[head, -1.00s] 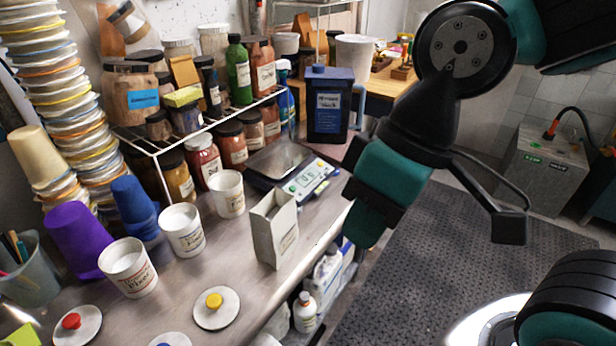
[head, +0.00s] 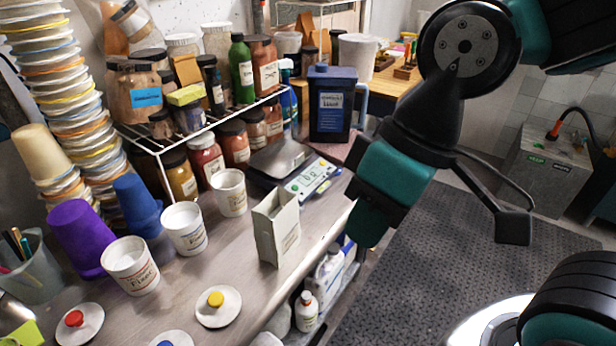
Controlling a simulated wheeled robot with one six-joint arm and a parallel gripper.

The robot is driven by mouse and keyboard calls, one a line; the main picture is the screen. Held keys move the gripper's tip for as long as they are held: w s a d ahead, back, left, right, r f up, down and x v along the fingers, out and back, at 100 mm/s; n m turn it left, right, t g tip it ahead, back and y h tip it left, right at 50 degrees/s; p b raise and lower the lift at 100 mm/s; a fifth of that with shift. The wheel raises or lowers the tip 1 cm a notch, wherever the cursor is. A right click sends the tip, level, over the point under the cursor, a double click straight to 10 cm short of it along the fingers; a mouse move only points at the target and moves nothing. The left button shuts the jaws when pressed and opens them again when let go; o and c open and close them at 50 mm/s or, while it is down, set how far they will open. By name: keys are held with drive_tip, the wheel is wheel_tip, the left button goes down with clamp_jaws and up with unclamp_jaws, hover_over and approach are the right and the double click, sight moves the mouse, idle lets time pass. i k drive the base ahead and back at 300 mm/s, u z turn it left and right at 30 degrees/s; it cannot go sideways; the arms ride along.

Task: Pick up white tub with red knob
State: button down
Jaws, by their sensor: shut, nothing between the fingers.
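A round white disc-shaped lid with a red knob (head: 74,318) lies on the counter at the lower left of the head view. No red knob shows on any tub. Three open white labelled tubs stand nearby: one marked "Fixer" (head: 130,266), a middle one (head: 184,229) and one farther back (head: 230,193). My gripper (head: 368,224) is shut and empty, hanging in front of the counter's right edge, well to the right of the red-knobbed lid and the tubs. Its fingertips are hard to make out.
Lids with a yellow knob (head: 216,299) and a blue knob (head: 171,340) lie near the counter's front. A grey open box (head: 277,229) and a scale (head: 300,170) stand between my gripper and the tubs. A purple cup (head: 78,238) and jar rack (head: 190,135) are behind.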

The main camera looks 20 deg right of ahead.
sight(128, 260)
drive_tip(key=u, duration=0.55)
drive_tip(key=k, duration=0.65)
drive_tip(key=u, duration=0.75)
drive_tip(key=i, duration=0.9)
drive_tip(key=z, duration=0.5)
